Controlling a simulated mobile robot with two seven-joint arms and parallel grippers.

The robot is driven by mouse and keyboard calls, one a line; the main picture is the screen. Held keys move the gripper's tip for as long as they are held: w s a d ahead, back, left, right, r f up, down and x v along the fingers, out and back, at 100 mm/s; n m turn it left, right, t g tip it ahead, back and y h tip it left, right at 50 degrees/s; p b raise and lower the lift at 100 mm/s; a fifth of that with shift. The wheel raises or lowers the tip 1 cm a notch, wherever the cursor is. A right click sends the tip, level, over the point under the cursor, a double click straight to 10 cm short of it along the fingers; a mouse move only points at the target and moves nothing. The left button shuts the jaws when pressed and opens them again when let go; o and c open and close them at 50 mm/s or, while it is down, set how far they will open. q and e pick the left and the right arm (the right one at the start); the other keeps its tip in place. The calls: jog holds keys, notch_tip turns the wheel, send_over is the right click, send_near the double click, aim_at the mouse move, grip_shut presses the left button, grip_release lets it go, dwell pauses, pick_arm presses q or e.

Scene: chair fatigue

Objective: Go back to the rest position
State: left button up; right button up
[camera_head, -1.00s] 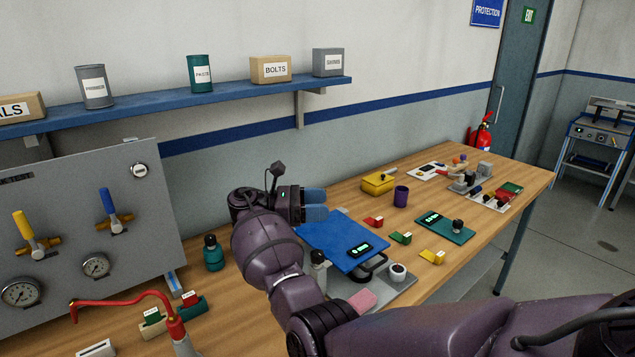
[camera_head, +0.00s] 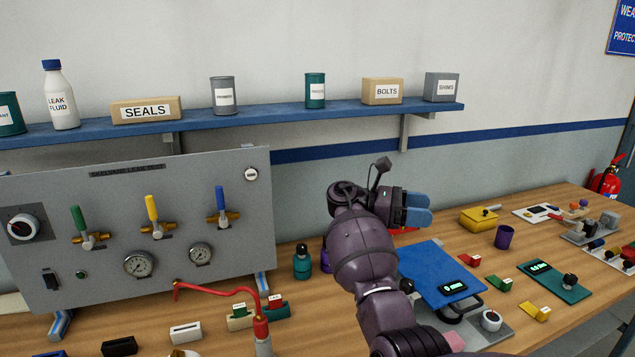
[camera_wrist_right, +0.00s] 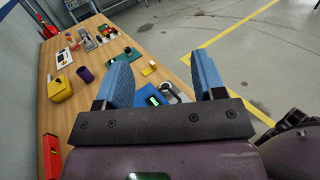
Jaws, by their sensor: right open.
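My right gripper (camera_head: 418,208) is held above the wooden workbench, behind the blue platform with a small display (camera_head: 430,268). Its blue fingers point right in the head view. In the right wrist view the two blue fingers (camera_wrist_right: 164,82) stand wide apart with nothing gripped between them. Part of the display device shows beyond and below them. My right arm hides part of the bench and the platform's left edge. My left gripper is not in the frames.
A panel with valves and gauges (camera_head: 110,240) stands at the left. A red hooked tool (camera_head: 260,325) rises in front of it. A teal bottle (camera_head: 302,262), yellow box (camera_head: 478,220) and purple cup (camera_head: 503,236) stand on the bench. A blue shelf (camera_head: 270,118) runs above.

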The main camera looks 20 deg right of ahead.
jog(key=s+d+f+m+t+y, duration=0.2)
jog(key=s+f+m+t, duration=0.15)
jog(key=s+f, duration=0.7)
jog(key=s+d+f+m+t+y, duration=0.25)
jog(key=s+f+t, duration=0.35)
jog(key=f, duration=0.8)
jog(key=s+a+f+m+t+y, duration=0.1)
jog(key=s+a+m+t+y, duration=0.15)
jog(key=s+a+y, duration=0.55)
jog(key=s+a+f+m+t+y, duration=0.1)
jog(key=s+a+m+y, duration=0.15)
jog(key=s+a, duration=0.65)
jog(key=w+d+f+t+b, duration=0.1)
jog(key=w+f+t, duration=0.1)
jog(key=f, duration=0.4)
jog(key=w+d+f+t+b, duration=0.1)
jog(key=w+f+t, duration=0.1)
jog(key=f+t, duration=0.3)
jog(key=shift+d+f+t+b, duration=0.3)
jog(key=shift+d+f, duration=0.1)
jog(key=shift+f, duration=0.6)
jog(key=shift+w, duration=0.1)
